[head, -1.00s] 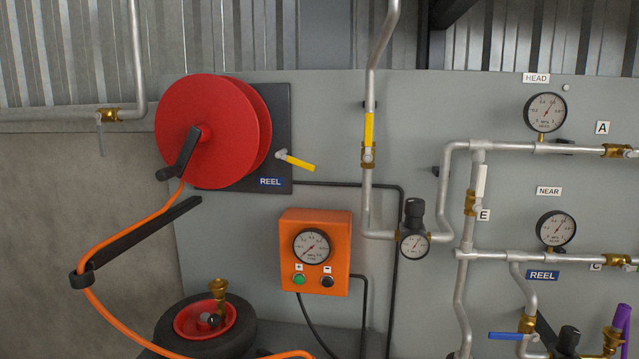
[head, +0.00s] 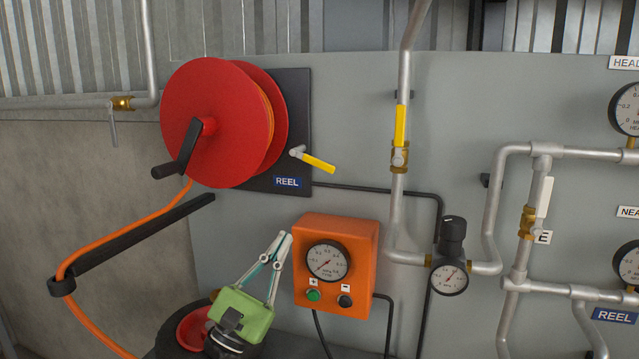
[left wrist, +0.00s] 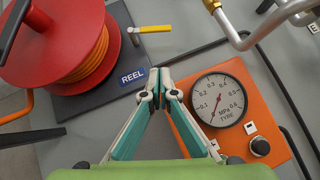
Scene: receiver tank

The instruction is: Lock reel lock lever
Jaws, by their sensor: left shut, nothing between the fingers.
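The reel lock lever (head: 317,162) is a short yellow handle on a silver pivot at the right of the reel's dark backing plate, above and right of the REEL label. It slopes down to the right. It also shows at the top of the left wrist view (left wrist: 152,29). The red reel (head: 215,125) with a black crank is left of it. My left gripper (head: 284,237) is shut and empty, pointing up, below the lever and apart from it. Its fingertips (left wrist: 160,75) show in the left wrist view, just right of the REEL label. My right gripper is not in view.
An orange gauge box (head: 366,262) stands close right of my left gripper. A pipe with a yellow-handled valve (head: 400,127) rises right of the lever. A black guide arm (head: 140,240) carries the orange hose at left. The panel around the lever is clear.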

